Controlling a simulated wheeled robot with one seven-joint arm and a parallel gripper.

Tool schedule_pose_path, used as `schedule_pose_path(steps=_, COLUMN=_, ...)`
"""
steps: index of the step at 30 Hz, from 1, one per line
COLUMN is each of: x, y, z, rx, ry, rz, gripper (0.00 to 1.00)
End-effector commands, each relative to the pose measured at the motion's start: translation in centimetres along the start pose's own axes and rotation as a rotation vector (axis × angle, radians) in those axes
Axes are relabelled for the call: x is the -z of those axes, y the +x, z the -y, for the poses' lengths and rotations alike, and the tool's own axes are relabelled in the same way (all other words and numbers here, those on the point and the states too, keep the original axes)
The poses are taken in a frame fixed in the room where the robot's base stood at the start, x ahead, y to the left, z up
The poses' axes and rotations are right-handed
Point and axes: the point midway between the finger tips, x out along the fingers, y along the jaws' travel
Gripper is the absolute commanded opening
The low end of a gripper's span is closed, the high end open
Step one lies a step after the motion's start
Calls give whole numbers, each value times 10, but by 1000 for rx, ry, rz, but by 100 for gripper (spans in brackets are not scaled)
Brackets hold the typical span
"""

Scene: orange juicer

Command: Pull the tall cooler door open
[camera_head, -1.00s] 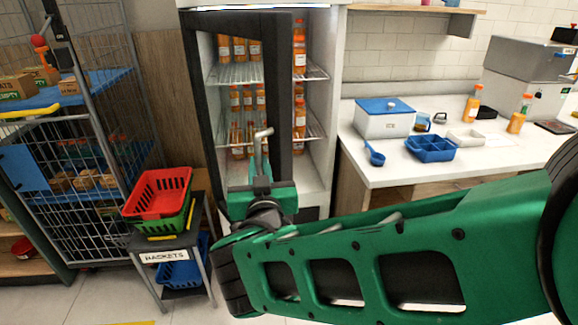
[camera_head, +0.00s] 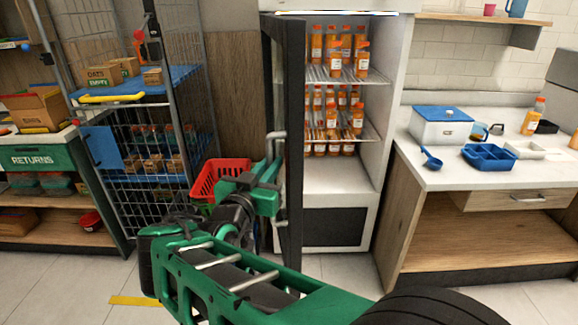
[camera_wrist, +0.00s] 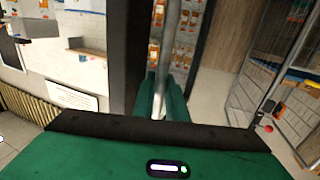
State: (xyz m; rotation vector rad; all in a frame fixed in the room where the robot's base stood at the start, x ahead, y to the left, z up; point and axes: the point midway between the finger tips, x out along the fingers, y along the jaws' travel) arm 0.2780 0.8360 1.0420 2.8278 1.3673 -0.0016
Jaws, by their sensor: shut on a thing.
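The tall cooler (camera_head: 338,185) stands behind my arm in the head view, with orange juice bottles (camera_head: 338,55) on its wire shelves. Its dark-framed door (camera_head: 293,130) is swung wide open and shows almost edge-on at the cooler's left side. My green gripper (camera_head: 272,165) is at the door's outer face, shut on the vertical metal handle (camera_head: 281,138). In the wrist view, the handle (camera_wrist: 164,50) runs between the green fingers (camera_wrist: 163,98). The dark door frame shows beside it.
A red basket (camera_head: 215,180) stands left of the door, partly hidden by my arm. A wire cage cart (camera_head: 150,140) is farther left. The counter (camera_head: 440,175) at right holds a white box (camera_head: 440,128) and a blue tray (camera_head: 488,157). Floor in front of the cooler is clear.

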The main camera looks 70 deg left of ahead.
Motion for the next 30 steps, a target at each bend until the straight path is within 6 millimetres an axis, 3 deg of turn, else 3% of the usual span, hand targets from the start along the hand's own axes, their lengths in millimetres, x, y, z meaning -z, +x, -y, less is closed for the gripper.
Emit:
schedule_pose_path(steps=16, x=4, y=-6, z=20, rx=13, ry=4, rz=-6, gripper=0)
schedule_pose_path(steps=17, x=4, y=-6, z=20, rx=13, ry=4, rz=-6, gripper=19)
schedule_pose_path(steps=30, x=2, y=-16, z=22, rx=16, ry=1, rz=-2, gripper=20)
